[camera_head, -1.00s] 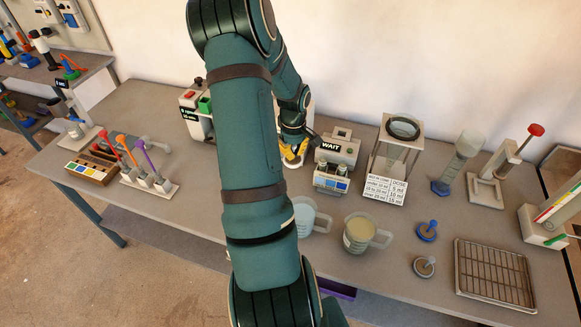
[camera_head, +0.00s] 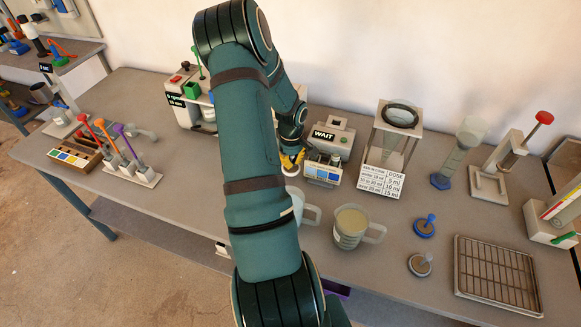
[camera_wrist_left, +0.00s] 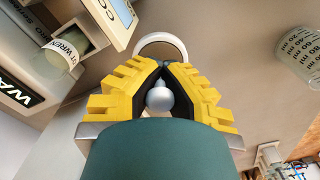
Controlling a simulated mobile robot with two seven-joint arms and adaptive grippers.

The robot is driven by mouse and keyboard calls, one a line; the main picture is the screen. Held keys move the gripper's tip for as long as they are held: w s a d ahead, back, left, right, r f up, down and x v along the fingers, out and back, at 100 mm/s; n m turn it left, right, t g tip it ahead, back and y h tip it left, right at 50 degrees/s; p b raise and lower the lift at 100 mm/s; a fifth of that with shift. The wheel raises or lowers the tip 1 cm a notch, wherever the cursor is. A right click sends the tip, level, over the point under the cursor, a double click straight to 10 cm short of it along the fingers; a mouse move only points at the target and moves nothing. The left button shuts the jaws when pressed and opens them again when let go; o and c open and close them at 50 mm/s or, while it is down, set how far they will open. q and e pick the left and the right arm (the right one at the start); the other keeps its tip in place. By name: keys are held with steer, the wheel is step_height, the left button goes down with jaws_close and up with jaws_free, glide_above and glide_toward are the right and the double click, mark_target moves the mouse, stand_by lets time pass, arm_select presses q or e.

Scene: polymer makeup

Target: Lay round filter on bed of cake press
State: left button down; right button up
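My left gripper (camera_head: 292,161) has yellow ribbed fingers and is in front of the grey WAIT box (camera_head: 330,138). In the left wrist view its fingers (camera_wrist_left: 164,68) converge at the tips, around the thin neck of a silver ball-ended thing (camera_wrist_left: 159,97); its far end is hidden. A pale curved rim or handle (camera_wrist_left: 162,37) shows beyond the fingertips. A grey stand with a red-knobbed lever (camera_head: 500,165) is at the right; it may be the cake press, but I cannot be sure. I cannot make out the round filter. My right gripper is not in view.
A partly hidden jug (camera_head: 311,213) and a filled jug (camera_head: 350,225) stand near the front edge. A blue knobbed disc (camera_head: 425,228), a grey one (camera_head: 420,265) and a wire rack (camera_head: 497,275) lie to the right. A ring-topped stand (camera_head: 399,116) is behind a dose card (camera_head: 380,182).

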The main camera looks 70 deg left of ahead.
arm_select(q)
steer(key=shift+f, duration=1.45)
steer(key=shift+f+b, duration=0.25)
steer(key=shift+b, duration=0.15)
steer(key=c, duration=1.1)
jaws_free()
steer(key=shift+r, duration=0.1)
steer(key=shift+c, duration=0.2)
